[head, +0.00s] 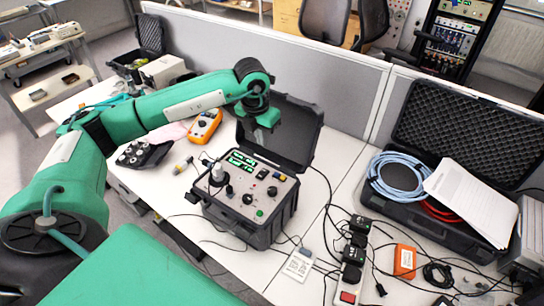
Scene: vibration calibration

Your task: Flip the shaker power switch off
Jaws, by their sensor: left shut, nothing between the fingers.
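The shaker (246,190) is a black case with its lid (298,130) open. My left arm reaches in from the left, and my left gripper (266,126) hangs over the back of the shaker, in front of the lid. It is shut and holds nothing. It appears above the panel, apart from the controls; its fingertips are hard to make out. My right gripper is not in view.
An open black case (462,118) with a blue cable coil (393,178) and papers stands at the right. A power strip (347,297) with plugs and an orange box (405,261) lie in front of it. Loose cables cross the table.

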